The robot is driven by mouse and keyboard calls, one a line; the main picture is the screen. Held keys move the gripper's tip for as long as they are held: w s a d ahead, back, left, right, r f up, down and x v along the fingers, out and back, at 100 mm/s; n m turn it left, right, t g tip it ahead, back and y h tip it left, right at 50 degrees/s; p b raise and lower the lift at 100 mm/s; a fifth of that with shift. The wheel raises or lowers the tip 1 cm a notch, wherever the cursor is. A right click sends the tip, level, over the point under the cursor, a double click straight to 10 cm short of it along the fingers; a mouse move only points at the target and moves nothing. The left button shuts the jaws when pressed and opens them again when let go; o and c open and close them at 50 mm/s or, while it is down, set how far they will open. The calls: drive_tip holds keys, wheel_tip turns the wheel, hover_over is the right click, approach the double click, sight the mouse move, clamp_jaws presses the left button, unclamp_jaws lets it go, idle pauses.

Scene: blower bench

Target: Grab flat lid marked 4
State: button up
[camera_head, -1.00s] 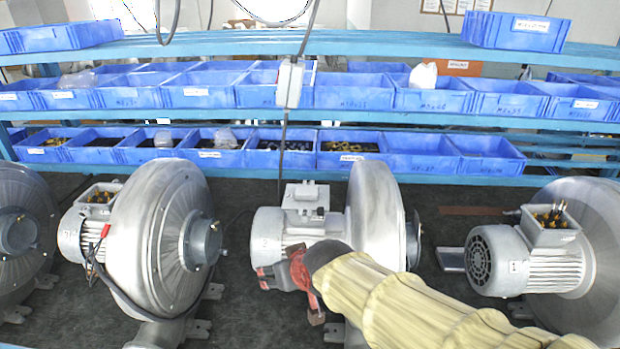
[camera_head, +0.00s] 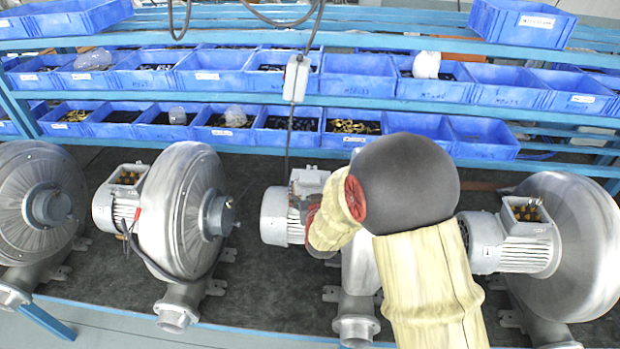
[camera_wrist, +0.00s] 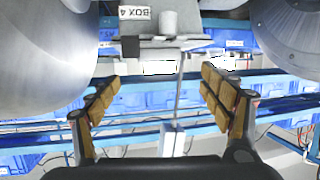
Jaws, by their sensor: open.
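The grey part lies beyond the fingertips, not touched. In the head view a grey box (camera_head: 308,182) sits on the middle motor (camera_head: 272,216). My arm covers most of that blower and my gripper there.
Other blowers (camera_head: 180,215) stand left and right on the dark bench (camera_head: 265,290). The right motor (camera_head: 500,243) has an open terminal box. Blue bins (camera_head: 360,75) fill the shelves behind. A grey switch box (camera_head: 296,78) hangs on a cable.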

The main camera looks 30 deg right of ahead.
sight(310, 178)
drive_tip(key=shift+p+x, duration=1.1)
drive_tip(key=shift+x, duration=2.2)
drive_tip(key=shift+s+d+f, duration=0.1)
drive_tip(key=shift+f, duration=0.1)
drive_tip(key=shift+c, duration=1.2)
drive_tip(key=c, duration=1.1)
